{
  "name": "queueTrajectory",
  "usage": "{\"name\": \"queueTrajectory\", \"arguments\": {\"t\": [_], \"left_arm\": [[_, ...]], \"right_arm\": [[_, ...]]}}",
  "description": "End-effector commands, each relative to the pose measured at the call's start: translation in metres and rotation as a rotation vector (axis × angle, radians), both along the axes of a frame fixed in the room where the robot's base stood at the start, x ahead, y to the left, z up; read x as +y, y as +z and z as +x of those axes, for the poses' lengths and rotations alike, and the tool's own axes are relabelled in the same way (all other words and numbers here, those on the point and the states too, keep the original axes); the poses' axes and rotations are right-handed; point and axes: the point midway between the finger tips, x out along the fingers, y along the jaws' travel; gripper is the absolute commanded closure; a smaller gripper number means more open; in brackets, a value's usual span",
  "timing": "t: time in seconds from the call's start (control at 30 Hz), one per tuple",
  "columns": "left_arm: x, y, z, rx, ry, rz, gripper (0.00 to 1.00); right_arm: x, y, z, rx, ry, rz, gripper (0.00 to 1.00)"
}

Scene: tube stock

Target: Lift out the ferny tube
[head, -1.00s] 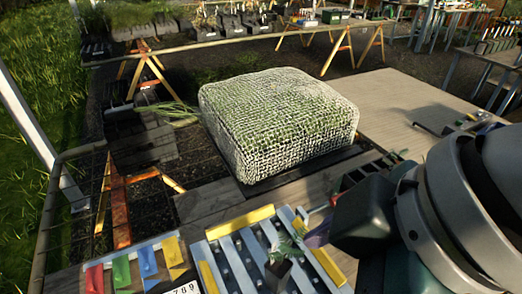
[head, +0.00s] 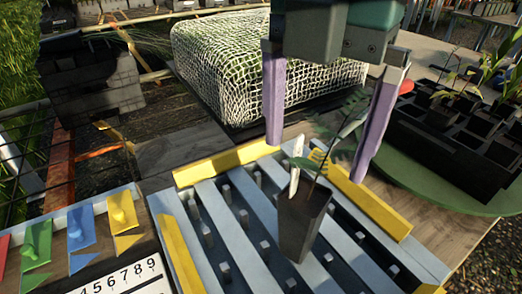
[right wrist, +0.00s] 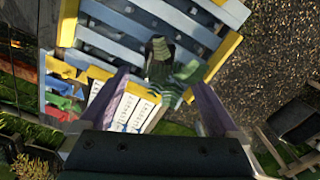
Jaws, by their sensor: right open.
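The ferny tube is a dark tapered square pot (head: 300,225) with feathery green leaves and a pale tag. It stands upright, leaning slightly, on the blue slatted rack (head: 235,235) with yellow edge strips. My right gripper (head: 317,158) points down above it, its two purple fingers apart on either side of the foliage, above the pot rim. The right wrist view shows the pot (right wrist: 158,48) and leaves (right wrist: 180,78) beyond the open fingers (right wrist: 158,92). The pot's base is partly hidden among the slats. My left gripper is not in view.
A black cell tray (head: 455,150) with seedlings sits on a round green disc (head: 425,190) at right. A net-covered block (head: 215,70) stands behind. Coloured tags (head: 80,228) and a white number card (head: 125,278) lie at left. Several small pegs rise between the slats.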

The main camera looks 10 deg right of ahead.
Motion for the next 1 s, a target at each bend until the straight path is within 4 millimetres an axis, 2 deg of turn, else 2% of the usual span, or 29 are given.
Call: {"name": "queueTrajectory", "arguments": {"t": [0.1, 0.33, 0.6, 0.9, 1.0], "left_arm": [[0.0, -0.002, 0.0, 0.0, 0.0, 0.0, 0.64], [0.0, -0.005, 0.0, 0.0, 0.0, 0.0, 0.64], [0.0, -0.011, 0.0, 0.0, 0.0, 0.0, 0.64], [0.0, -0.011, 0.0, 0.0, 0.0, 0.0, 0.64], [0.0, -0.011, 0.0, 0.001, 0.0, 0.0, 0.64]], "right_arm": [[0.0, -0.02, -0.001, 0.004, -0.001, -0.001, 0.03], [0.0, -0.042, 0.0, 0.001, -0.002, 0.001, 0.03], [-0.001, -0.082, 0.003, 0.001, -0.002, 0.001, 0.03], [-0.001, -0.086, 0.003, -0.003, -0.001, 0.001, 0.03], [-0.001, -0.086, 0.003, -0.003, -0.001, 0.001, 0.14]]}}
